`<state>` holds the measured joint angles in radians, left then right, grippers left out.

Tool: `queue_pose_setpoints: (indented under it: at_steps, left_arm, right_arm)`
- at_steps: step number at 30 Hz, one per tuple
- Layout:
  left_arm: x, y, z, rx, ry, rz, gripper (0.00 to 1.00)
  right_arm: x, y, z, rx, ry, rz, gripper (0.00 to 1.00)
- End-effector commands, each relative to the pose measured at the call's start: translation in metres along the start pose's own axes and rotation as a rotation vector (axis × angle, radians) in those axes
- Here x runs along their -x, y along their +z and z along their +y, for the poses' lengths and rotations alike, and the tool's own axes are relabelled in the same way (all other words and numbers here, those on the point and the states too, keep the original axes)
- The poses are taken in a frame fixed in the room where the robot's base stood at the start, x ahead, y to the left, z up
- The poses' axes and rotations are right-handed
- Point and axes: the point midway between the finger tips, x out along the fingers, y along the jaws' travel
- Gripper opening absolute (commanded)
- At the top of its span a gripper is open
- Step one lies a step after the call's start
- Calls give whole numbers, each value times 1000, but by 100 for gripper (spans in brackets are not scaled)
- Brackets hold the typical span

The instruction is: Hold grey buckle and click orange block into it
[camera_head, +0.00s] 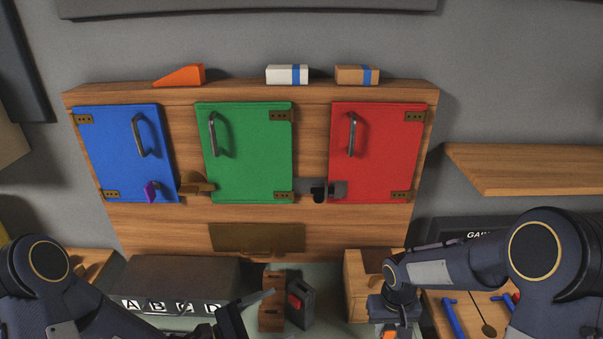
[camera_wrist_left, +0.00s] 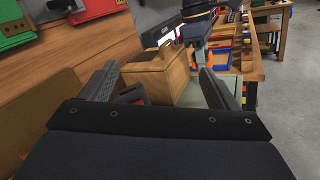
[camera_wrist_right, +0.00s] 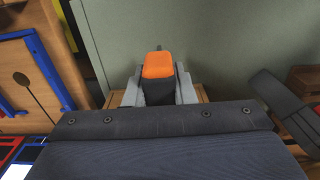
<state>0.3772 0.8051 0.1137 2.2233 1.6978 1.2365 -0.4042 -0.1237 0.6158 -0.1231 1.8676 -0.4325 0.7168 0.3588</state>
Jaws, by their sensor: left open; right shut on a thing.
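The grey buckle (camera_head: 301,303), a dark grey box with a red button, stands beside a small wooden block on the bench. In the left wrist view the buckle (camera_wrist_left: 131,95) is partly hidden behind my left finger. My left gripper (camera_head: 250,309) is open and empty, close to the left of the buckle in the head view. My right gripper (camera_head: 390,326) is shut on the orange block (camera_head: 389,335), right of the buckle and apart from it. In the right wrist view the orange block (camera_wrist_right: 158,65), with a dark lower part, sits between the fingers.
A wooden box (camera_head: 362,285) stands between the buckle and my right arm. A dark box lettered ABCD (camera_head: 180,278) lies at the left. The wooden panel with blue, green and red doors (camera_head: 247,150) rises behind. Tools (camera_head: 453,318) lie at the right.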

Motion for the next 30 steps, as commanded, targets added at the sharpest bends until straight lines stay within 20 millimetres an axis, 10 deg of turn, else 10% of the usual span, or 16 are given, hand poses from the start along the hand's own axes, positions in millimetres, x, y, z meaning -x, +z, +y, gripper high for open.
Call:
queue_pose_setpoints:
  at_steps: [3, 10, 30]
  left_arm:
    - [-1, -56, 0, 153, 155, 42, 82]
    - [6, -119, -6, 308, 334, 124, 82]
    - [-55, -146, 14, 336, 371, 145, 82]
  right_arm:
    - [-9, 0, 0, 0, 0, 0, 0]
    - [-14, 0, 0, 0, 0, 0, 0]
    - [-19, 0, 0, 0, 0, 0, 0]
